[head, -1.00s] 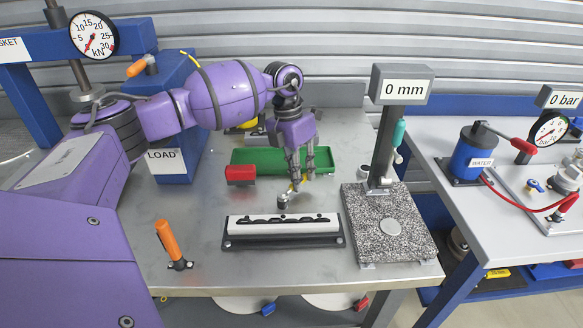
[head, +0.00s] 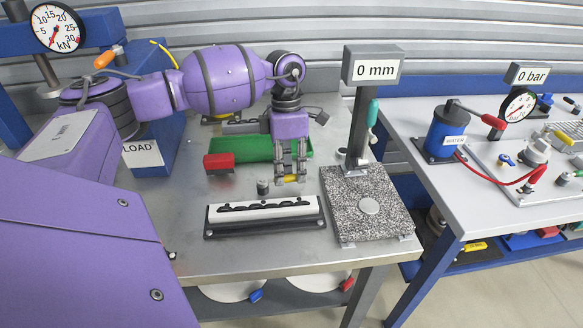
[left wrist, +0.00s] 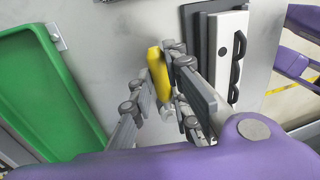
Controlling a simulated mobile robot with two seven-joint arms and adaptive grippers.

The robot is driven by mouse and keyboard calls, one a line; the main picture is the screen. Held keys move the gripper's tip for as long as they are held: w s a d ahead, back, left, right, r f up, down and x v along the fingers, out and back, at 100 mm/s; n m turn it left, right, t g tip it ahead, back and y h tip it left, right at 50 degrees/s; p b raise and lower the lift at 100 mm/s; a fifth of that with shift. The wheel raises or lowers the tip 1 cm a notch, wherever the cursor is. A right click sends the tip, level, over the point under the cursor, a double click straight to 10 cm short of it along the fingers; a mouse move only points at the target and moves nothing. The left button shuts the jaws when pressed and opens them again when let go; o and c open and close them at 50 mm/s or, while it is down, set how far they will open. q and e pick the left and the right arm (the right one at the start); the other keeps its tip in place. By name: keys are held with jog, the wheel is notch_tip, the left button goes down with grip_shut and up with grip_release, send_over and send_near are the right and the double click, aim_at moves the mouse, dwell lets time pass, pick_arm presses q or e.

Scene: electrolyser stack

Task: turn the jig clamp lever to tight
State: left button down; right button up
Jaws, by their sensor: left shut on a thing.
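A small yellow handle (left wrist: 158,72), which looks like the clamp lever, lies between the fingers of my left gripper (head: 291,172). The left gripper is shut on it, just behind the right part of the jig. In the left wrist view the fingers (left wrist: 160,92) stand on either side of the handle. The jig, a black base with a white bar (head: 265,211), lies on the bench. A short grey post (head: 262,187) stands behind the jig, left of the fingers. The handle's join to its pivot is hidden. My right gripper is not in view.
A green tray (head: 240,150) and a red block (head: 219,163) lie behind the jig. To the right stands a speckled stone plate (head: 350,205) with a column and a 0 mm display (head: 373,66). Bare bench lies in front of the jig.

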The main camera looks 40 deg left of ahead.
pick_arm(q)
jog(key=shift+s+d+r+m, duration=0.1)
jog(key=shift+m, duration=0.3)
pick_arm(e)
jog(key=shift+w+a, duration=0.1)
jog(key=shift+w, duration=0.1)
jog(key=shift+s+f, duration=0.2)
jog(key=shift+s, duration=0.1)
pick_arm(q)
jog(key=c, duration=1.7)
grip_release()
jog(key=shift+o, duration=0.2)
notch_tip(320, 180, up, 12)
jog(key=w+a, duration=0.1)
jog(key=shift+w+a, duration=0.25)
jog(key=shift+w, duration=0.05)
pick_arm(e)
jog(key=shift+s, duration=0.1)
